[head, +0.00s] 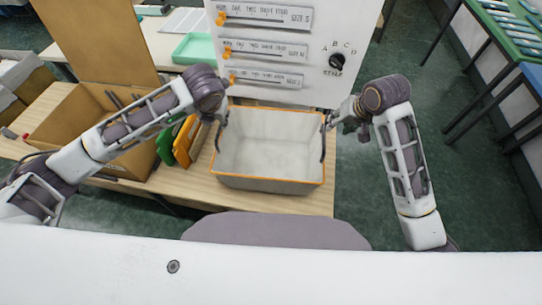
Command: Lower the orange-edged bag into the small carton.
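The orange-edged bag (268,185) looks like a pale grey open bin with an orange rim.
Green and orange flat items (186,140) stand between carton and bag. A white panel (285,85) with sliders and a knob (337,60) rises behind the bag. A green tray (194,48) lies further back. More cardboard boxes (28,78) are at far left.

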